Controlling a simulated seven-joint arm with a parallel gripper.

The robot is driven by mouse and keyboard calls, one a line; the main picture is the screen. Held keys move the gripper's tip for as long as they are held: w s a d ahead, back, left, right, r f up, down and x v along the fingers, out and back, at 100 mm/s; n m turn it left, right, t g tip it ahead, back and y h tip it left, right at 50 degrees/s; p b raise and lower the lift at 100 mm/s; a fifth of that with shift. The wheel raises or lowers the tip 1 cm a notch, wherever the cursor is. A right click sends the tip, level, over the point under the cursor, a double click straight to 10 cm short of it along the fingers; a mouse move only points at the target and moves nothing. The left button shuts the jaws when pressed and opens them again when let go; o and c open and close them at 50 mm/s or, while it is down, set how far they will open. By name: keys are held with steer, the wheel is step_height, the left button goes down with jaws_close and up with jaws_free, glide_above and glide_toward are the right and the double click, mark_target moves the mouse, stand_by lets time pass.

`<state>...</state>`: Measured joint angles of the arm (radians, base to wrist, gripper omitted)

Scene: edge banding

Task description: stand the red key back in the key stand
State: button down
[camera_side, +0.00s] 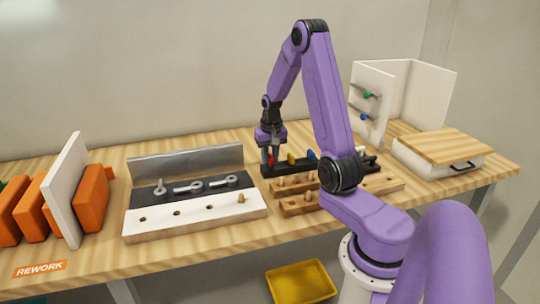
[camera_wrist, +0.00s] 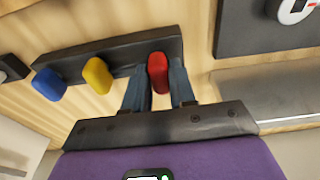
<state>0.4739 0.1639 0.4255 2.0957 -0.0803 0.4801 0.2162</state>
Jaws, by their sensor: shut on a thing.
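The red key (camera_wrist: 158,73) is between the two fingers of my gripper (camera_wrist: 158,92) in the wrist view, and the fingers are shut on it. The black key stand (camera_wrist: 110,58) lies right behind it, and the red key appears at the stand's end beside a yellow key (camera_wrist: 97,76) and a blue key (camera_wrist: 48,84). In the side view my gripper (camera_side: 270,155) points down at the left end of the key stand (camera_side: 283,171), with a bit of the red key (camera_side: 270,159) showing. Whether the key's lower end is inside a slot is hidden.
A board with grey wrenches (camera_side: 190,187) and a peg stands to the left. Wooden peg racks (camera_side: 335,200) lie in front of the stand. Orange blocks (camera_side: 92,197) stand far left. A lidded white box (camera_side: 440,158) and a white panel with knobs (camera_side: 370,100) are at right.

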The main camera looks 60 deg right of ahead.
steer(key=shift+f, duration=0.4)
stand_by(0.4)
steer(key=c, duration=0.8)
jaws_free()
steer(key=shift+c, duration=0.2)
steer(key=shift+r, duration=2.55)
